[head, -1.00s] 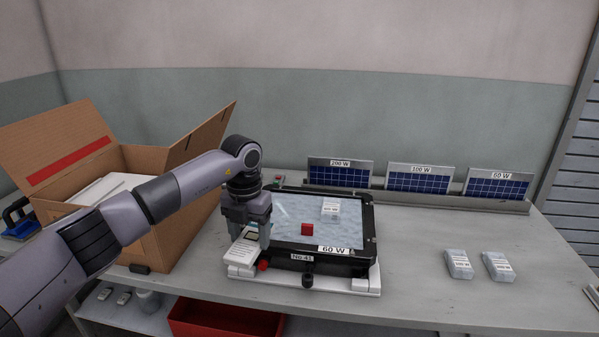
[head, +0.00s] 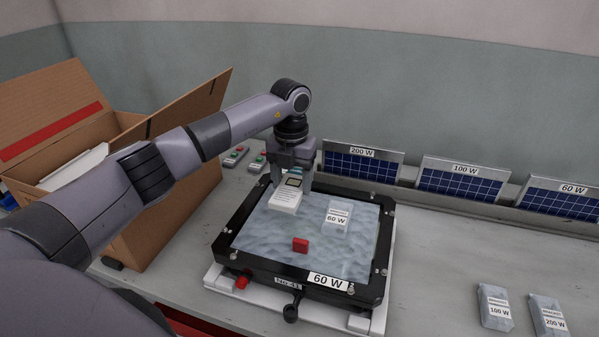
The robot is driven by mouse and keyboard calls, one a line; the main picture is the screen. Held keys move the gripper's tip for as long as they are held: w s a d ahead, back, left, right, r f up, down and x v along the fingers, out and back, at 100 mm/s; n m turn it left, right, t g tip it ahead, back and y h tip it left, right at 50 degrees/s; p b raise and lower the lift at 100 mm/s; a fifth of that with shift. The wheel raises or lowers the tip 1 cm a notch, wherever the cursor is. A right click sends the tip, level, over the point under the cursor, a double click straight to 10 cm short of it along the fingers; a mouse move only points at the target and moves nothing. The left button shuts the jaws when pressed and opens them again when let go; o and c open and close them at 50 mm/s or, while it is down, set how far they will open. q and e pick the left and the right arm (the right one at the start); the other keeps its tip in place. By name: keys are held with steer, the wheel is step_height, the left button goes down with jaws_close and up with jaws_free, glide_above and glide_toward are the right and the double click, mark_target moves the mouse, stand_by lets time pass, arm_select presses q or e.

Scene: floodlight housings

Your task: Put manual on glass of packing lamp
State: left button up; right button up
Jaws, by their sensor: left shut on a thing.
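The packing lamp (head: 226,241) is a black-framed floodlight labelled 60 W, lying face up on a white stand. Its pale blue-grey glass (head: 268,239) fills the frame. My left gripper (head: 292,199) points down over the far left part of the glass, shut on the manual (head: 285,201), a small white booklet with a dark picture. The manual is over the glass; I cannot tell whether it touches. A 60 W packet (head: 337,217) and a small red block (head: 300,245) lie on the glass. My right gripper is not in view.
An open cardboard box (head: 187,205) stands at the left. Solar panels marked 200 W (head: 360,166), 100 W (head: 460,184) and 60 W (head: 562,203) stand in a rack at the back. Packets marked 100 W (head: 495,308) and 200 W (head: 548,316) lie at the right.

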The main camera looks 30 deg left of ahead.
arm_select(q)
steer(key=shift+s+f+b, duration=0.15)
steer(key=shift+f+b, duration=0.3)
steer(key=shift+f, duration=0.1)
step_height(320, 180, down, 3)
steer(key=b, duration=0.2)
steer(key=shift+f+b, duration=0.1)
steer(key=shift+b, duration=0.3)
steer(key=shift+f+b, duration=0.35)
steer(key=shift+f, duration=0.55)
steer(key=o, duration=1.1)
steer(key=shift+r+b, duration=0.3)
steer(key=shift+r, duration=3.3)
